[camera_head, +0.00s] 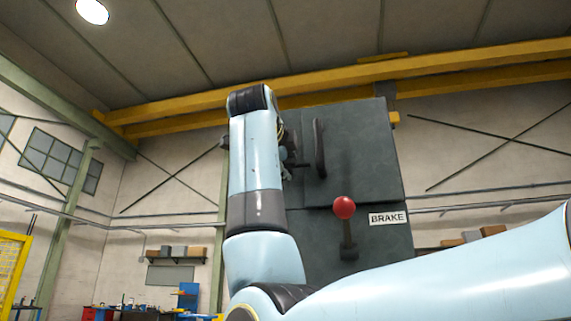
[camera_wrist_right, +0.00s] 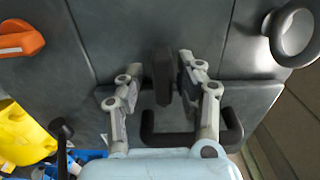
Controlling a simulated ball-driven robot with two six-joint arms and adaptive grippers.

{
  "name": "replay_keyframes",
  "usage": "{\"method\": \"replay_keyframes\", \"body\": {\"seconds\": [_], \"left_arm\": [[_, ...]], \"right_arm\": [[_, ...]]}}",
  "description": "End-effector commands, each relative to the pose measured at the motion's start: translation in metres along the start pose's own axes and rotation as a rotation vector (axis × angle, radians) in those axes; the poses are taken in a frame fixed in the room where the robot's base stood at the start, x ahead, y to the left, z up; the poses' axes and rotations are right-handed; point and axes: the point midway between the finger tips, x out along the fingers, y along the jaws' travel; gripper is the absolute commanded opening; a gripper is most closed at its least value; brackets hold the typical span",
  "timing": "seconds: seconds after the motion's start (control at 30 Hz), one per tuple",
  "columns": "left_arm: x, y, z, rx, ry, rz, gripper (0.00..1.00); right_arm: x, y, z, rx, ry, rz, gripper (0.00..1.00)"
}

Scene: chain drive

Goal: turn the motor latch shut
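My right gripper (camera_wrist_right: 160,70) is open in the right wrist view, its two grey fingers on either side of a dark upright bar. This bar (camera_wrist_right: 163,78) looks like the motor latch, though no label shows. It lies nearer the right-hand finger, and I cannot tell whether they touch. In the head view my right gripper (camera_head: 288,156) is mostly hidden behind its own arm, beside the dark cabinet (camera_head: 365,150). The latch cannot be made out there. My left gripper is not in view.
A dark U-shaped handle (camera_wrist_right: 190,138) lies close below the fingers. On the cabinet are a dark handle (camera_head: 319,148), a red-knobbed lever (camera_head: 344,208) and a BRAKE label (camera_head: 387,218).

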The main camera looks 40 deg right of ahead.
Motion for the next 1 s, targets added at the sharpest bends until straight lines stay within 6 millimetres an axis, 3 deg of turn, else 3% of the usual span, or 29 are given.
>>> {"method": "replay_keyframes", "body": {"seconds": [0.3,0.7,1.0], "left_arm": [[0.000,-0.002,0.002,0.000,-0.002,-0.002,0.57],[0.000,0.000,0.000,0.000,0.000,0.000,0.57],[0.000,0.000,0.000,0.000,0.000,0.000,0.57]], "right_arm": [[-0.004,-0.002,0.000,0.002,-0.001,-0.005,0.40],[-0.065,-0.001,0.001,0.002,-0.004,-0.002,0.40],[-0.075,-0.001,0.000,0.000,0.000,-0.002,0.40]]}}
